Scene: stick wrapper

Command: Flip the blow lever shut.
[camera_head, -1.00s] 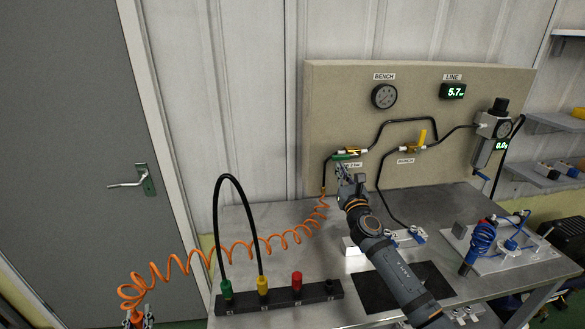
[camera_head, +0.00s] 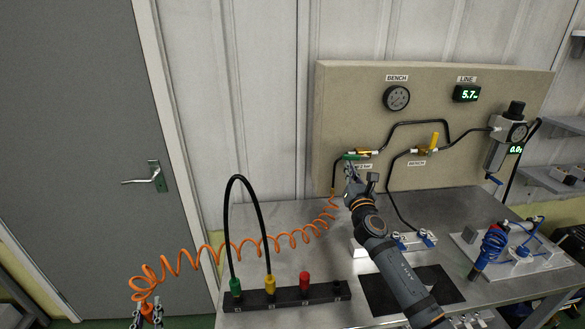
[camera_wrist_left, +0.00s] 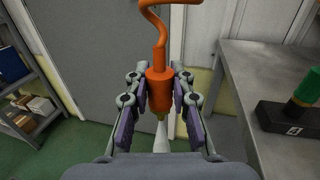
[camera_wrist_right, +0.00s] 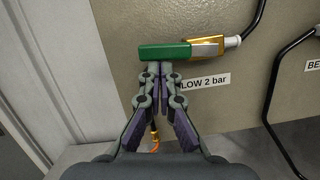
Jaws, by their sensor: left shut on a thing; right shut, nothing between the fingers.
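The blow lever (camera_wrist_right: 165,52) is a green handle on a brass valve (camera_wrist_right: 207,45) above the "BLOW 2 bar" label; in the right wrist view it lies level, in line with the pipe. It also shows in the head view (camera_head: 354,157). My right gripper (camera_wrist_right: 160,68) is shut and empty, its tips just under the lever's lower edge; whether they touch it I cannot tell. My left gripper (camera_wrist_left: 159,100) is shut on the orange hose end (camera_wrist_left: 159,88), low in front of the door. In the head view that gripper (camera_head: 147,312) is at the bottom edge.
The orange coiled hose (camera_head: 240,245) stretches from my left gripper to the panel. A black rail (camera_head: 285,297) with coloured fittings and a black hose loop stands at the bench front. The yellow bench lever (camera_head: 434,142) stands upright right of the blow valve.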

